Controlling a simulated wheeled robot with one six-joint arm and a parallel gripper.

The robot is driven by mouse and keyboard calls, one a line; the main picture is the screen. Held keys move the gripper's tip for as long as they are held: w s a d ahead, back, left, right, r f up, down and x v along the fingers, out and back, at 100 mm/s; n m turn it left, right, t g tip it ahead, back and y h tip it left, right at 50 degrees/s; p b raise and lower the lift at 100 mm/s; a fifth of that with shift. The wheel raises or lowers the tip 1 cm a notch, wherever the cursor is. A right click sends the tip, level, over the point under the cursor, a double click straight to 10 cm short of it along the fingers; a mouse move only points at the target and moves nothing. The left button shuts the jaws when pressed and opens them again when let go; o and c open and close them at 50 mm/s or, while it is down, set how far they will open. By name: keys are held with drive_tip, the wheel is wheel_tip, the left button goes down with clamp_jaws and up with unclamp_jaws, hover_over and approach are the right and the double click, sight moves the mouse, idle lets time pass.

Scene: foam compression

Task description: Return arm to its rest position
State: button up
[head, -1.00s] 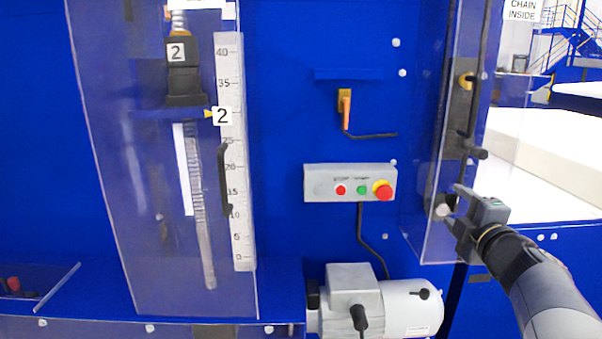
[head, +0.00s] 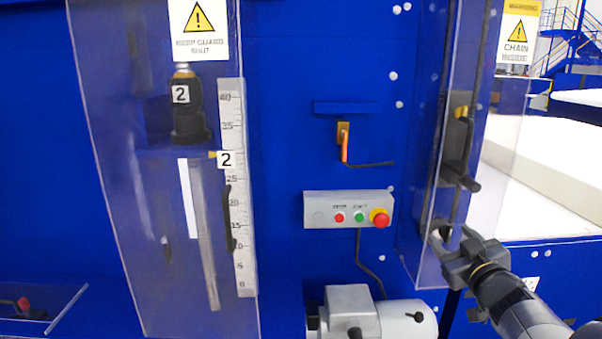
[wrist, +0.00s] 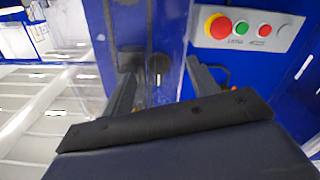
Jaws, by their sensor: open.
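My gripper (head: 452,238) is at the right of the head view, in front of the lower part of the clear chain guard (head: 432,262). Its jaws are open. A dark round knob (head: 442,228) on the guard sits close by the fingertips. In the wrist view the two fingers of my gripper (wrist: 163,88) stand apart, with the guard and a small bright pin between them. I cannot tell whether a finger touches the knob. My arm reaches in from the lower right corner.
A grey control box (head: 348,209) with red and green buttons and a red emergency stop is left of my gripper. A motor (head: 400,318) is below it. A clear guard (head: 110,200) with a scale (head: 238,190) stands left. White foam (head: 545,180) lies behind, right.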

drive_tip(key=m+p, duration=0.1)
drive_tip(key=m, duration=0.3)
drive_tip(key=shift+d, duration=0.1)
drive_tip(key=shift+s, duration=0.45)
drive_tip(key=shift+r+p, duration=0.15)
drive_tip(key=shift+p, duration=0.2)
